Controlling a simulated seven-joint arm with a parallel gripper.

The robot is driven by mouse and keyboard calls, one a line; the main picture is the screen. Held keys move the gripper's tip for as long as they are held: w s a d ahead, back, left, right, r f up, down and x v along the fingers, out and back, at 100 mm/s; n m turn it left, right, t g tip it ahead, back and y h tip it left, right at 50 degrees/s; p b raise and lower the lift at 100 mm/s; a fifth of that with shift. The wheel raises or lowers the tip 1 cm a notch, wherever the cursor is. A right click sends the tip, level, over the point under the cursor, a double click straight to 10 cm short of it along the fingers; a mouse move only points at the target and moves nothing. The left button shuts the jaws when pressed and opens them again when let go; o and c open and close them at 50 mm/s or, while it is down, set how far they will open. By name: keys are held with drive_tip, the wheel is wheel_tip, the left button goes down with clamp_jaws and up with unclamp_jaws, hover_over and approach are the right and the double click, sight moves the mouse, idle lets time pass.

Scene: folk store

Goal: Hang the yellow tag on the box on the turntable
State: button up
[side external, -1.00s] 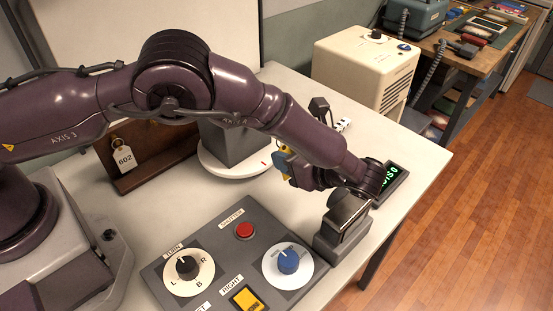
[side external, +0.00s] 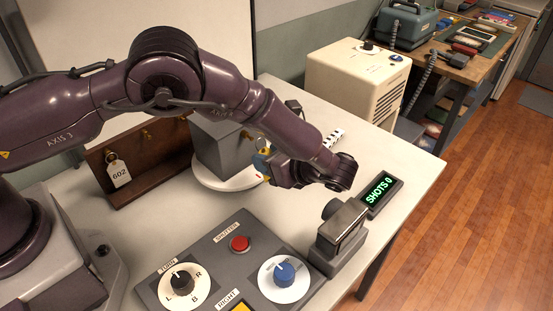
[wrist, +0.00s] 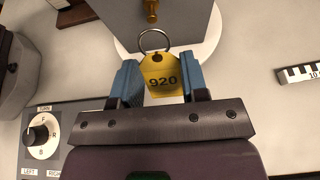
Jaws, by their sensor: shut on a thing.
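In the wrist view my gripper (wrist: 160,85) is shut on the yellow tag (wrist: 163,78), which reads 920, between blue fingers. The tag's metal ring (wrist: 154,40) stands out ahead of it. The ring is close to a brass peg (wrist: 151,10) on the grey box; I cannot tell whether they touch. In the side view the grey box (side external: 222,150) stands on the white turntable (side external: 205,180). My gripper (side external: 262,160) is at the box's right side, and the tag is mostly hidden there.
A control panel (side external: 215,262) with knobs and a red button lies in front. A camera (side external: 340,232) and a SHOTS 0 display (side external: 382,197) stand at the right. A wooden rack (side external: 150,160) holds a white 602 tag (side external: 119,172). A cream cabinet (side external: 357,80) is behind.

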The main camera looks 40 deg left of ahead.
sight(265, 153)
drive_tip(key=shift+a+f, duration=0.15)
drive_tip(key=shift+a, duration=1.25)
drive_tip(key=shift+a+f, duration=0.1)
drive_tip(key=shift+f, duration=0.05)
drive_tip(key=o, duration=1)
drive_tip(key=shift+o, duration=0.2)
